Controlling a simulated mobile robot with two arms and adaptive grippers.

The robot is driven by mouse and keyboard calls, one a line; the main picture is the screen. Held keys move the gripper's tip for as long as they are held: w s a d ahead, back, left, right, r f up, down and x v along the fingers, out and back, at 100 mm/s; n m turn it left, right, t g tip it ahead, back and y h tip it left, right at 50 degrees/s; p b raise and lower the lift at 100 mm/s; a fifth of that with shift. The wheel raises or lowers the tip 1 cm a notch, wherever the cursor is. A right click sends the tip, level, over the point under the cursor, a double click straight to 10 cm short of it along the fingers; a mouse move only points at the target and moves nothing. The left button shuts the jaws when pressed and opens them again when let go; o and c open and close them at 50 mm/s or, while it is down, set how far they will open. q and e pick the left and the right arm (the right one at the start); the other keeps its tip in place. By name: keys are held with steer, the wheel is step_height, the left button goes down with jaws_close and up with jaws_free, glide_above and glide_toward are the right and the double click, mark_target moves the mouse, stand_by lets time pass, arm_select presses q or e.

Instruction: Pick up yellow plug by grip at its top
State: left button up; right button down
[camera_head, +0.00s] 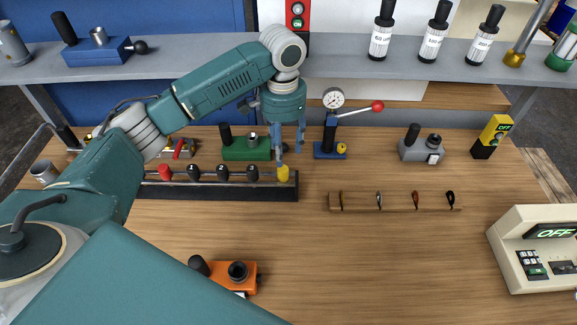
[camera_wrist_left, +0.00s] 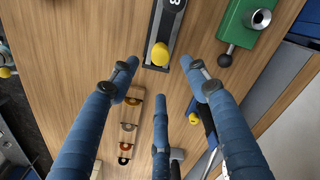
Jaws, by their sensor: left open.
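The yellow plug (camera_head: 283,174) stands at the right end of a dark rack (camera_head: 220,192) on the wooden table. My left gripper (camera_head: 288,153) points down just above the plug, its fingers close to the plug's top. In the left wrist view the plug (camera_wrist_left: 160,54) shows between and beyond the tips of the spread blue fingers, at the rack's end. My left gripper (camera_wrist_left: 160,88) is open and holds nothing. I cannot tell whether a finger touches the plug. My right gripper is not in view.
A red plug (camera_head: 165,173) and black numbered plugs (camera_head: 222,173) share the rack. A green device (camera_head: 246,149) and a blue gauge press (camera_head: 329,149) stand behind. A small hook rack (camera_head: 395,203) lies to the right. An orange device (camera_head: 228,275) stands in front.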

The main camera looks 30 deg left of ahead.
mark_target(283, 168)
arm_select(q)
steer(key=shift+s+f, duration=0.15)
steer(key=shift+f, duration=0.5)
steer(key=shift+s+f, duration=0.15)
steer(key=shift+f, duration=0.8)
steer(key=shift+f+p, duration=0.25)
steer(key=shift+p, duration=0.1)
step_height(283, 168, down, 4)
steer(key=shift+w+a+f+p, duration=0.15)
steer(key=shift+f+p, duration=0.1)
steer(key=shift+p, duration=0.6)
steer(key=shift+f, duration=0.3)
steer(key=shift+c, duration=0.8)
jaws_close()
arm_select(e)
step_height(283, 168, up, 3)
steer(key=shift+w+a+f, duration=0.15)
